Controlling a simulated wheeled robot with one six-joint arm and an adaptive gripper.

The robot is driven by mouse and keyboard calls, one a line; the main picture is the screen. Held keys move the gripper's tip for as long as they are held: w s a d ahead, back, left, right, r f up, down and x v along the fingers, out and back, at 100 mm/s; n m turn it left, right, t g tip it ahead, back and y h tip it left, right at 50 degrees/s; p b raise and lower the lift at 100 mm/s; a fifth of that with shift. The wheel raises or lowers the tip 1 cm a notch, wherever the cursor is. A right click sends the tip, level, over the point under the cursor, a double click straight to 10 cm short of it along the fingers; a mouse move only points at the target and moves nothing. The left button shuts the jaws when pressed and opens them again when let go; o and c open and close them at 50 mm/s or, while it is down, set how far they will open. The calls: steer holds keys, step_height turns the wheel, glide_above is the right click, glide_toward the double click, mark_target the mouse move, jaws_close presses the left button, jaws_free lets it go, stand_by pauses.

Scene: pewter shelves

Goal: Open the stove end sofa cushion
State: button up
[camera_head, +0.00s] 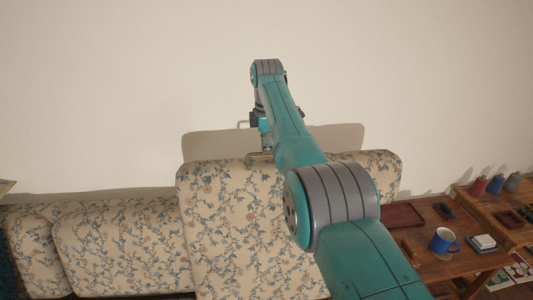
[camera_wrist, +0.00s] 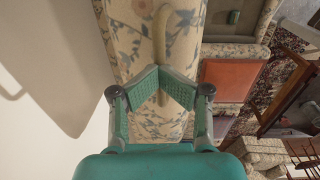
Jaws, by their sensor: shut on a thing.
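The floral sofa cushion (camera_head: 230,230) stands raised in the middle of the head view, its top edge higher than the cushion on its left. My gripper (camera_head: 261,150) is at its top edge, partly hidden by my arm. In the wrist view my gripper (camera_wrist: 158,76) has its green-padded fingers together at a pale strap-like handle (camera_wrist: 161,38) on the floral cushion (camera_wrist: 125,35). The fingers are shut on this handle. The exact contact is partly hidden by the fingers. My arm covers the right part of the cushion in the head view.
Another floral cushion (camera_head: 120,245) is at left. At right, a wooden table holds a blue mug (camera_head: 443,240), a white-topped block (camera_head: 483,242) and a red-brown tray (camera_head: 403,216). Several small bottles (camera_head: 495,184) stand farther right. A bare wall (camera_head: 130,90) is behind.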

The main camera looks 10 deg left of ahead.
step_height(320, 180, up, 6)
steer(key=shift+s+d+f, duration=0.1)
steer(key=shift+s+f, duration=0.05)
steer(key=shift+f, duration=0.05)
steer(key=shift+s, duration=0.1)
stand_by(0.3)
